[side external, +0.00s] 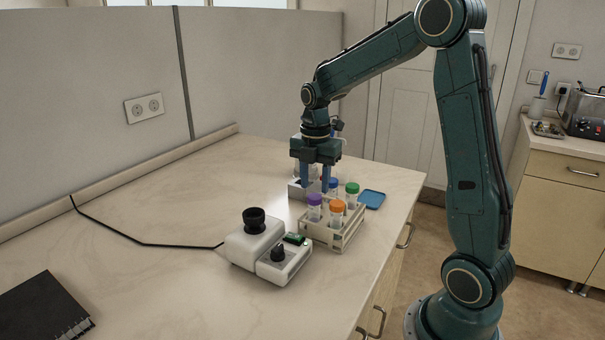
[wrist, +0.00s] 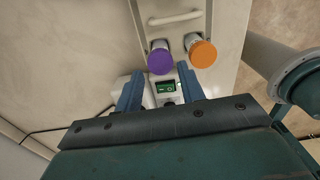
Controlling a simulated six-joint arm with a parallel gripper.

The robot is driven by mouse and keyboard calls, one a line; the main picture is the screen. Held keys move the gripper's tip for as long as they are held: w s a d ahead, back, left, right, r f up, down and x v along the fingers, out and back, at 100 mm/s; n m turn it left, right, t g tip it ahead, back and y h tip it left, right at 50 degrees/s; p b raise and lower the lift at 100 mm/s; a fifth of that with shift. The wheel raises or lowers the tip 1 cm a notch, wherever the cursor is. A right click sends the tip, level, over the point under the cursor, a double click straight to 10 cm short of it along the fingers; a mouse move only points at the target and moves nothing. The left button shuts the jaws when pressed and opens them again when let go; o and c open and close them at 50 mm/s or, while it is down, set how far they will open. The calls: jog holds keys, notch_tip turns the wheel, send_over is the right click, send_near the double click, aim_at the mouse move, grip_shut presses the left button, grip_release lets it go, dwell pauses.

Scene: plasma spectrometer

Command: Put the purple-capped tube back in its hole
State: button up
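The purple-capped tube (side external: 314,201) stands upright at the left front of the light tube rack (side external: 345,241); I cannot tell how deep it sits. In the wrist view its purple cap (wrist: 160,60) is just beyond my fingertips. The orange-capped tube (side external: 337,207) stands to its right, and its cap is in the wrist view too (wrist: 202,54). My gripper (side external: 315,188) points down above and behind the purple-capped tube, near the rack's far left. In the wrist view its two blue fingers (wrist: 159,85) are apart, with nothing held between them.
Blue-capped (side external: 333,184) and green-capped (side external: 352,188) tubes stand close by in the rack. A grey box (side external: 297,190) is behind, partly hidden by my gripper. A white instrument (side external: 262,250) is in front, left of the rack. A blue dish (side external: 373,199) lies at right. The left tabletop is mostly clear.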

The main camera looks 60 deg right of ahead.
notch_tip(320, 180, up, 7)
dwell(0.4)
dwell(0.4)
jog(key=s+a+r+m+t, duration=0.2)
jog(key=s+a+m+t, duration=0.3)
jog(key=s+a+m, duration=1)
jog(key=s+m, duration=0.3)
jog(key=shift+s+a+t, duration=0.3)
jog(key=shift+s+a, duration=0.05)
